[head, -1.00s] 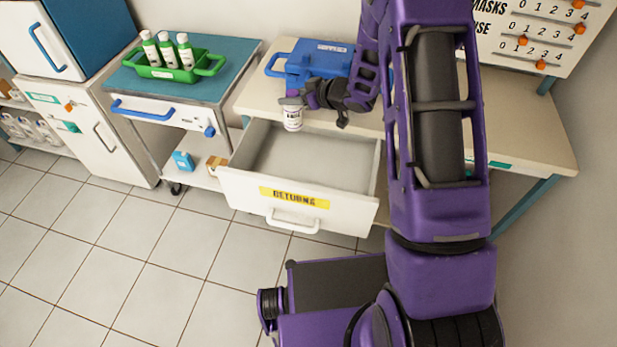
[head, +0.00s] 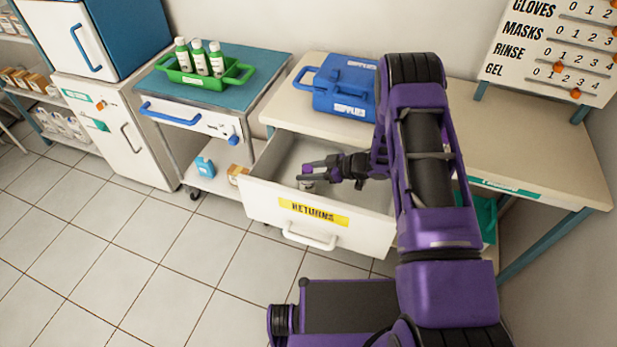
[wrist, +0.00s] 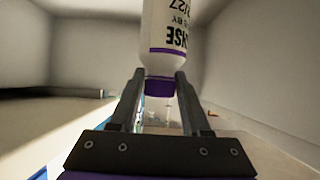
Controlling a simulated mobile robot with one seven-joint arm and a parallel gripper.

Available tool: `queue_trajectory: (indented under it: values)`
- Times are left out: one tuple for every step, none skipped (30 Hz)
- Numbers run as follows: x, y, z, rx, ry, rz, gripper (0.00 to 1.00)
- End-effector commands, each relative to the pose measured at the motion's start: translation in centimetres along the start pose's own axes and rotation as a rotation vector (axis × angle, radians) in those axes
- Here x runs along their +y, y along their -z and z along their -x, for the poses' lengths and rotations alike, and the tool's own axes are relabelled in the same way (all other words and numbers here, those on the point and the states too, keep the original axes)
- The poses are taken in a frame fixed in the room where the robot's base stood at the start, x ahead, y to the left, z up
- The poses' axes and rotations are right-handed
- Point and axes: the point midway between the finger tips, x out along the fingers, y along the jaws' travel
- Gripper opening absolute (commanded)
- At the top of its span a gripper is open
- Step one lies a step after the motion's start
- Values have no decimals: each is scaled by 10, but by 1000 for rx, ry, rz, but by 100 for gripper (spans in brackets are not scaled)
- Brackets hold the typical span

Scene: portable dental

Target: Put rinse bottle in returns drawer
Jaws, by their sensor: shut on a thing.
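The rinse bottle (wrist: 172,40) is white with a purple cap and dark lettering that ends in "NSE". In the wrist view my gripper (wrist: 160,82) is shut on it at the purple cap, one finger on each side. In the head view my gripper (head: 304,173) is inside the open returns drawer (head: 265,205), below the level of its rim. The bottle's body is mostly hidden there, with a small part (head: 306,185) showing under the fingers. I cannot tell whether its base touches the drawer floor. The drawer has a yellow "RETURNS" label and is otherwise empty where I can see.
A blue supplies case (head: 345,88) stands on the desk behind the drawer. A board with sliders (head: 550,55) stands at the right. Floor lies clear before the drawer.

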Motion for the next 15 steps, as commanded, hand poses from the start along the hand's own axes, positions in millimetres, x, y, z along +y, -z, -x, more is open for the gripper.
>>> queue_trajectory:
  values:
    - [0,-8,-5,0,1,-1,0]
    - [0,-13,-7,0,1,-1,0]
    - [0,-17,-9,0,1,-1,0]
    - [0,-19,-11,0,1,-1,0]
    - [0,-20,-11,1,0,0,0]
    - [0,-21,-12,1,0,1,0]
    - [0,-20,-11,1,0,1,0]
    - [0,-20,-11,1,0,1,0]
    - [0,-20,-11,1,0,1,0]
    - [0,-20,-11,1,0,1,0]
    - [0,-20,-11,1,0,1,0]
    - [0,-21,-12,1,0,0,0]
    - [0,-22,-12,1,0,0,0]
    - [0,-23,-13,1,0,0,0]
    - [0,-22,-12,0,0,0,54]
